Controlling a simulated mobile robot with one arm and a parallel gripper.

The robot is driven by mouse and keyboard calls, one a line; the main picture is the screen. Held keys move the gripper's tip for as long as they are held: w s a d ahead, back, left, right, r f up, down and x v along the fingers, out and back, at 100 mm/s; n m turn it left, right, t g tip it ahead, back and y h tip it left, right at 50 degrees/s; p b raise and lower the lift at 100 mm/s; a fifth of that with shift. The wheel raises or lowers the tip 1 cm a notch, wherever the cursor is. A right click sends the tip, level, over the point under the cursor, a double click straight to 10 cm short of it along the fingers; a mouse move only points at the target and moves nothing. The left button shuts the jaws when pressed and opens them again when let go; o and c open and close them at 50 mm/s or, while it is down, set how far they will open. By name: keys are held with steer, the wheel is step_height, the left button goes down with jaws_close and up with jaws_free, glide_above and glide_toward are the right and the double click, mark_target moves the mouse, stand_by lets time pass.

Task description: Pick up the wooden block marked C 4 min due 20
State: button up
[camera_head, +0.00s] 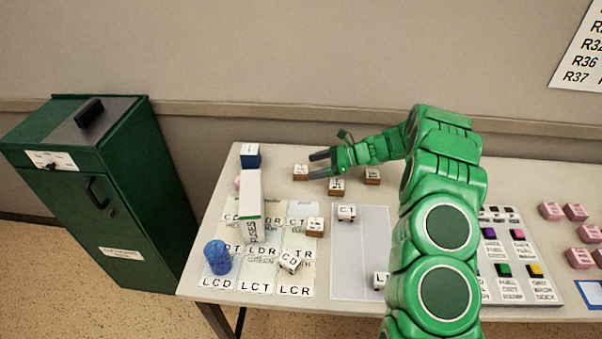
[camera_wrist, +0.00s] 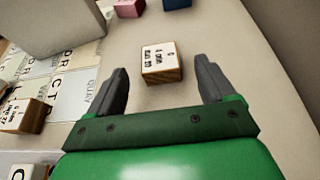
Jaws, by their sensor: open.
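A wooden block with a white top (camera_wrist: 161,62) lies in the wrist view between and slightly beyond my fingertips. Its print is turned over and small; it seems to read C, 4 min, due, with the last number unclear. In the head view this block (camera_head: 301,173) sits on the table just left of my gripper (camera_head: 316,165). My gripper is open and empty, its two fingers apart on either side of the block. Similar wooden blocks stand nearby, one below my gripper (camera_head: 337,187) and one to its right (camera_head: 372,176); their print is too small to read.
A white upright piece (camera_head: 251,194) and a blue block (camera_head: 250,156) stand left of my gripper. Another wooden block (camera_head: 315,227) lies on the cards. Bare table lies behind my gripper.

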mark_target(304, 169)
steer(key=shift+x, duration=2.9)
steer(key=c, duration=1.1)
